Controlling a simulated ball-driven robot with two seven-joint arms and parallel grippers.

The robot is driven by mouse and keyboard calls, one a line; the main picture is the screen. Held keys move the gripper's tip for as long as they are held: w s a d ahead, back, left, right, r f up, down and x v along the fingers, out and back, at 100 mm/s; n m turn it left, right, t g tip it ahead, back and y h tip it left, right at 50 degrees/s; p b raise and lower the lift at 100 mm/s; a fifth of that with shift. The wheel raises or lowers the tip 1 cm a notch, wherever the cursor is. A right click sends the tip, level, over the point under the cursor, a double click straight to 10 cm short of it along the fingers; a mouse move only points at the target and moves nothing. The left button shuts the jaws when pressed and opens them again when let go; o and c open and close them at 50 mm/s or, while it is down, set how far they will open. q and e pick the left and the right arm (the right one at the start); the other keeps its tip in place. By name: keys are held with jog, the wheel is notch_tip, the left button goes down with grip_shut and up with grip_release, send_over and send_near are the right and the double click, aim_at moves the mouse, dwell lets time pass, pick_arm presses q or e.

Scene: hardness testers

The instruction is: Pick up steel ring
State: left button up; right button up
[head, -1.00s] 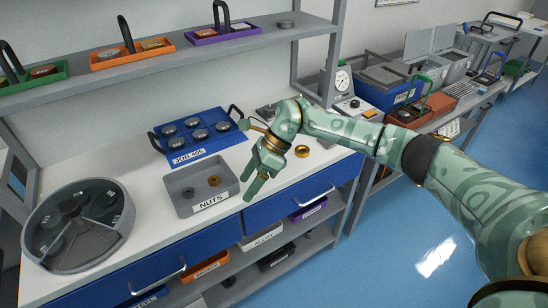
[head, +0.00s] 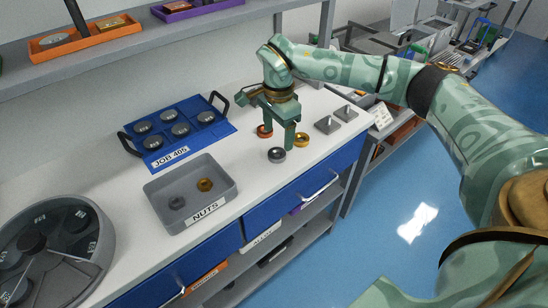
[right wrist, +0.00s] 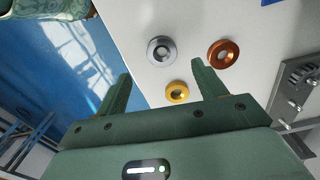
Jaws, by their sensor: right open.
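The steel ring (head: 277,154) lies flat on the white bench top, near its front edge. It also shows in the right wrist view (right wrist: 161,50), just beyond the fingers and roughly between their lines. My right gripper (head: 277,137) points down over the bench, open and empty, close to the steel ring. In the right wrist view, the gripper (right wrist: 160,69) has its fingers well apart. A brass ring (head: 302,139) and a copper ring (head: 264,131) lie close by; the copper one is partly hidden by the gripper. My left gripper is out of view.
A grey tray labelled NUTS (head: 216,212) holds two nuts left of the rings. A blue JOB 405 tray (head: 205,140) with round pieces is behind it. Small grey plates with pins (head: 327,125) stand to the right. A round divided carousel (head: 98,225) is at the far left.

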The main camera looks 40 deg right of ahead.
aim_at(277, 149)
notch_tip(277, 149, down, 2)
jog(key=shift+f+b, duration=0.1)
jog(key=shift+b, duration=0.25)
jog(key=f+b, duration=0.1)
jog(key=f, duration=0.1)
jog(key=f+b, duration=0.1)
jog(key=f, duration=0.1)
jog(key=shift+w+f, duration=0.2)
jog(key=shift+f, duration=0.15)
jog(key=shift+r, duration=0.2)
jog(key=c, duration=1.2)
